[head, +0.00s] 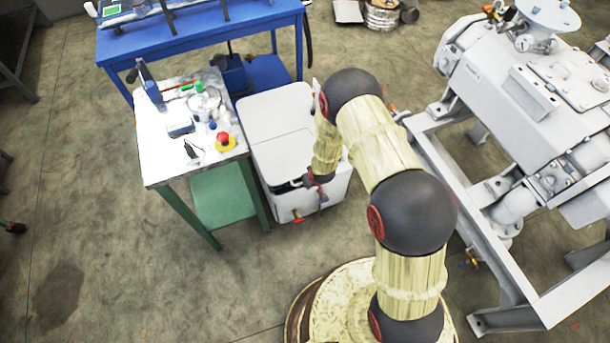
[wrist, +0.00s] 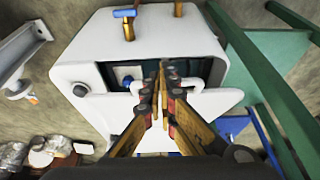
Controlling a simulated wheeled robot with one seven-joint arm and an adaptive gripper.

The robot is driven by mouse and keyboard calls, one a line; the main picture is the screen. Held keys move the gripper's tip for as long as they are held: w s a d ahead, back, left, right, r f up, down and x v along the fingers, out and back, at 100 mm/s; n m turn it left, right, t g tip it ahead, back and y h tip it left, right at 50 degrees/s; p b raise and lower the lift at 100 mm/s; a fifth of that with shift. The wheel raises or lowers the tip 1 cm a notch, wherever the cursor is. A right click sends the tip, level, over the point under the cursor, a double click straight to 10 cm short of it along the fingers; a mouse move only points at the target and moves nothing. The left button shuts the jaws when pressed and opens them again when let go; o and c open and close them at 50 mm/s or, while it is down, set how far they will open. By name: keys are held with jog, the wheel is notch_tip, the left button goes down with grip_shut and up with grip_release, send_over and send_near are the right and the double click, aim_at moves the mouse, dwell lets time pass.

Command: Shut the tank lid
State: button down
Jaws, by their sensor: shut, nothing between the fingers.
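The tank (head: 282,203) is a white box on the floor between the small work table and the grey machine. Its white lid (head: 278,155) is part open, with a dark gap along the front edge. In the wrist view, the lid (wrist: 205,105) slopes below the dark opening (wrist: 205,68), and the tank's white wall (wrist: 165,35) lies above it. My gripper (head: 318,182) is shut and empty at the tank's front right. In the wrist view, the gripper tips (wrist: 162,85) overlap the lid edge and opening; I cannot tell whether they touch. My arm hides the tank's right side.
A brass tap with a blue handle (wrist: 126,20) sticks out of the tank's front. A table with a green shelf (head: 220,195) stands close on the left, a blue bench (head: 200,35) behind. The grey machine frame (head: 465,215) is on the right. The front left floor is clear.

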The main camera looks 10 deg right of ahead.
notch_tip(320, 180, down, 9)
jog(key=s+b, duration=0.1)
jog(key=b, duration=0.3)
jog(key=shift+s+d+f, duration=0.15)
jog(key=shift+s, duration=0.15)
jog(key=s+d+r+p, duration=0.2)
jog(key=s+r+p, duration=0.2)
jog(key=s, duration=0.6)
jog(key=shift+s+r+p, duration=0.25)
jog(key=shift+r+p, duration=0.05)
jog(key=shift+p, duration=0.25)
jog(key=shift+d, duration=0.1)
